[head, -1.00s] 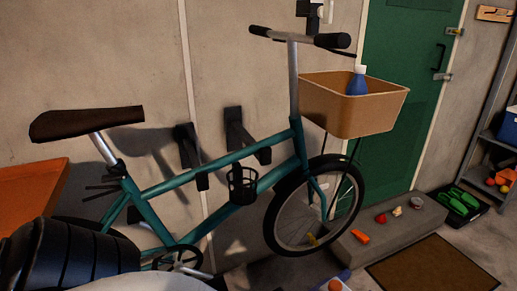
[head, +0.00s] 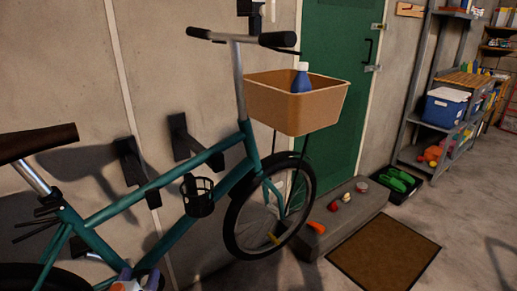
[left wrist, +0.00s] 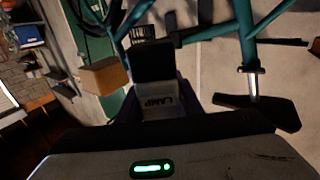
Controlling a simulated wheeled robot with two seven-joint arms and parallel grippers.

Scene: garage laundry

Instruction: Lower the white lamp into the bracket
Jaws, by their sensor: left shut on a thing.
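The white lamp (left wrist: 160,103), with "LAMP" lettering and a dark block-shaped end, sits between the fingers of my left gripper (left wrist: 157,110) in the left wrist view. The gripper is shut on it. In the head view only the tip of my left gripper (head: 125,282) shows at the bottom edge, in front of the lower bike frame. A black fitting with a pale part (head: 256,12) shows above the handlebar; I cannot tell whether it is the bracket. The lamp is well below and apart from it. My right gripper is not in view.
A teal bicycle (head: 176,183) stands along the wall, with a black bottle cage (head: 198,197) and a tan front basket (head: 296,104) holding a blue bottle (head: 302,80). Small items lie on a concrete step (head: 345,222).

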